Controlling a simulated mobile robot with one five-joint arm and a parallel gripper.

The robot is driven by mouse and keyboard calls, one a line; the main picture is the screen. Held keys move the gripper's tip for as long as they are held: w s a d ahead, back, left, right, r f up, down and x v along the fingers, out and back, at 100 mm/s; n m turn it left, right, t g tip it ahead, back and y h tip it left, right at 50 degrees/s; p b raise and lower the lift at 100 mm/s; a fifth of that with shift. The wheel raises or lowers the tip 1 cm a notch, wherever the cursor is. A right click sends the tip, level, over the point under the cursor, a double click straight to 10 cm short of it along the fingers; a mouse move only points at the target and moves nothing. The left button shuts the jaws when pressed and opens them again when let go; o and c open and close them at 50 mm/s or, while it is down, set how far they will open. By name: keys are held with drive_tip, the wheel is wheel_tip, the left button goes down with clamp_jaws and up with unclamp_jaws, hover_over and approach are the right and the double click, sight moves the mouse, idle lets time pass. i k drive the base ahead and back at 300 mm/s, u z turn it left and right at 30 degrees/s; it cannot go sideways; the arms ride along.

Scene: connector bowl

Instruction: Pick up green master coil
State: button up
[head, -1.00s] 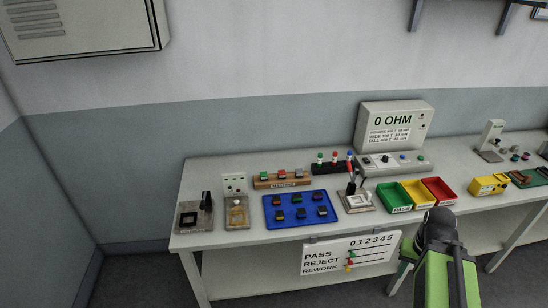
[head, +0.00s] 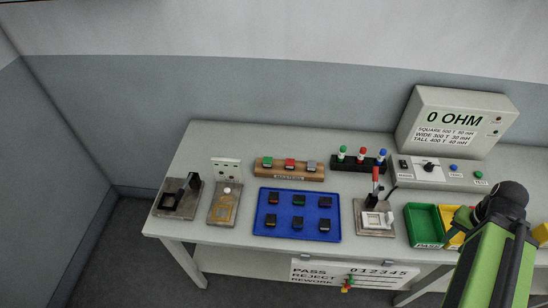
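A small green-topped block, which looks like the green master coil (head: 267,162), sits at the left end of a wooden holder (head: 290,174) near the back of the bench. A red-topped block (head: 289,163) and a grey-topped block (head: 311,164) sit beside it in the same row. The label on the holder's front is too small to read surely. My green and black arm shows at the lower right, well to the right of the holder. My gripper's fingers do not show, so I cannot see whether they hold anything.
A blue tray (head: 298,233) with several dark coils lies in front of the holder. A black rack (head: 360,162) with green, red and blue pegs stands to the right. Fixtures (head: 178,197) stand at left. The 0 OHM meter (head: 457,118) is behind right.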

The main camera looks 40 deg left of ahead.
sight(267, 162)
drive_tip(key=u, duration=0.65)
drive_tip(key=k, duration=0.15)
drive_tip(key=z, duration=3.5)
drive_tip(key=k, duration=1)
drive_tip(key=z, duration=5.75)
